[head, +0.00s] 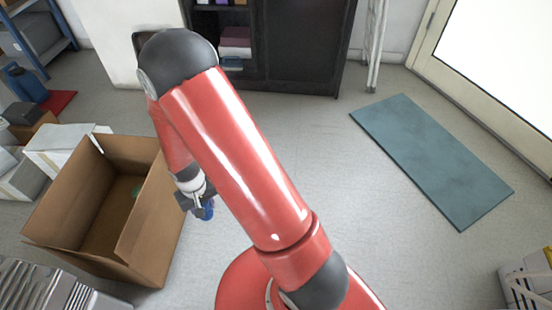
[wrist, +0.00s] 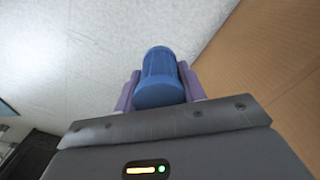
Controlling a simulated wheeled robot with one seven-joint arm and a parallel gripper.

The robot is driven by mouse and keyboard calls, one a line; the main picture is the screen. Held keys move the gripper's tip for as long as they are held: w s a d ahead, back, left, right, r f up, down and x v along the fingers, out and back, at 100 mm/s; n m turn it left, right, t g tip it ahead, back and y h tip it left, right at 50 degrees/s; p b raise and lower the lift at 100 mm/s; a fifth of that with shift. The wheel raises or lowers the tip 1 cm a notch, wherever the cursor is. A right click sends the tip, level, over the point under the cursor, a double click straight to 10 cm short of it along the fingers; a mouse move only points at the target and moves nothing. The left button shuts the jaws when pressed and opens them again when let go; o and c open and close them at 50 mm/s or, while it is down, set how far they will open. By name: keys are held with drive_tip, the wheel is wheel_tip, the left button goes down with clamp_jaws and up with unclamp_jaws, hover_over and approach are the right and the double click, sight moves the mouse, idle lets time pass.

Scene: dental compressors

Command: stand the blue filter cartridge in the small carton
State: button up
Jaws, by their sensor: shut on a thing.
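The blue filter cartridge (wrist: 160,78) is a ribbed blue cylinder with a smooth blue band at its near end. In the wrist view my gripper (wrist: 158,88) is shut on it, one purple-grey finger on each side. In the head view my gripper (head: 197,200) hangs beside the right wall of an open brown carton (head: 150,235), and a bit of the blue cartridge (head: 206,211) shows below it. The carton wall also fills the right of the wrist view (wrist: 265,60). Whether this is the small carton I cannot tell. A small green thing shows inside it.
White boxes (head: 58,145) stand behind the carton at the left. A ridged grey object (head: 45,288) lies at the lower left. A teal mat (head: 430,160) lies on the floor at right. A black cabinet (head: 300,45) stands at the back. The middle floor is clear.

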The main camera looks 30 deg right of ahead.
drive_tip(key=d+f, duration=0.8)
drive_tip(key=shift+w+d, duration=0.15)
drive_tip(key=shift+w, duration=0.2)
